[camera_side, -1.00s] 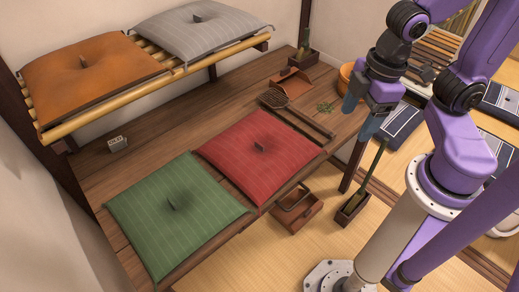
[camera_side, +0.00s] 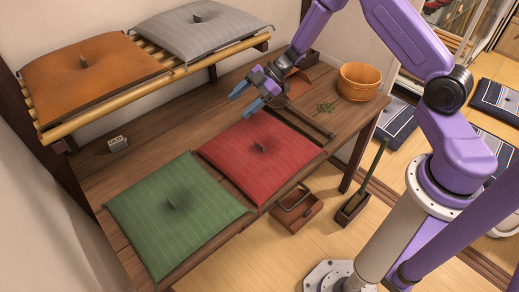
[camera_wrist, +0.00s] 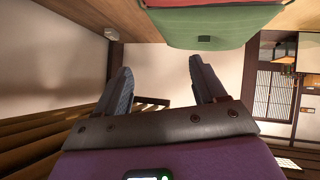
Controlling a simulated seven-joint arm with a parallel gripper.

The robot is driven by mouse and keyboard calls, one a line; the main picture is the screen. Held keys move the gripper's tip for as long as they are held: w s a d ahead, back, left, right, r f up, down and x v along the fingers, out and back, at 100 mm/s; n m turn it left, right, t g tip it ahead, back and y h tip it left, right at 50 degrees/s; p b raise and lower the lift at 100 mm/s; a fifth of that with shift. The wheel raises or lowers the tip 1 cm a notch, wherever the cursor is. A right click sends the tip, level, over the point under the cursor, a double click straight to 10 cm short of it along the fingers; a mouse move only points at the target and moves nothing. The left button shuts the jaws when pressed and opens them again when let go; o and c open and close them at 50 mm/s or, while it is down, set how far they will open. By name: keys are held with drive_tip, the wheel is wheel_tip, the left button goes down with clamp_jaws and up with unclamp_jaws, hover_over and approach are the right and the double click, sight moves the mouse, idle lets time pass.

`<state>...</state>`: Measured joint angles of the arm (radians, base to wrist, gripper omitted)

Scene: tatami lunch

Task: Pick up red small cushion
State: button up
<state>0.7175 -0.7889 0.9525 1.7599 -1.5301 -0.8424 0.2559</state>
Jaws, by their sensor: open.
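The red cushion (camera_side: 236,160) lies flat on the wooden bench, with a small dark tab at its middle. My gripper (camera_side: 242,104) is open and empty, above the bench near the red cushion's far edge, and apart from it. In the wrist view my gripper (camera_wrist: 160,65) shows two spread fingers with nothing between them. A strip of red (camera_wrist: 215,3) shows at the top edge there, beside the green cushion (camera_wrist: 220,28). The rest of the red cushion is out of that view.
The green cushion (camera_side: 150,222) lies left of the red one. Orange (camera_side: 95,85) and grey (camera_side: 215,40) cushions rest on a raised slatted shelf at the back. A wooden bucket (camera_side: 359,82) and a dark-handled tool (camera_side: 308,125) occupy the bench's right part. A small box (camera_side: 295,215) sits in front.

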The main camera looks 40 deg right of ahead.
sight(264, 139)
drive_tip(key=shift+s+d+f+n+g+y, duration=0.15)
drive_tip(key=shift+s+d+f+g+y, duration=0.65)
drive_tip(key=shift+f, duration=0.75)
drive_tip(key=shift+s+d+f+n+g+y, duration=0.1)
drive_tip(key=shift+s+d+f+g+y, duration=0.4)
drive_tip(key=shift+s+d+f, duration=0.85)
drive_tip(key=shift+s+d+f+n+g+y, duration=0.15)
drive_tip(key=shift+s+d+f+g+y, duration=0.45)
drive_tip(key=shift+f, duration=1.2)
wheel_tip(264, 139, down, 3)
drive_tip(key=shift+s+d+f+h, duration=0.1)
drive_tip(key=shift+d+f+h, duration=0.05)
drive_tip(key=shift+h, duration=0.15)
drive_tip(key=shift+a+f, duration=0.15)
drive_tip(key=shift+a, duration=0.6)
drive_tip(key=shift+a+f, duration=0.2)
drive_tip(key=shift+a, duration=0.45)
clamp_jaws()
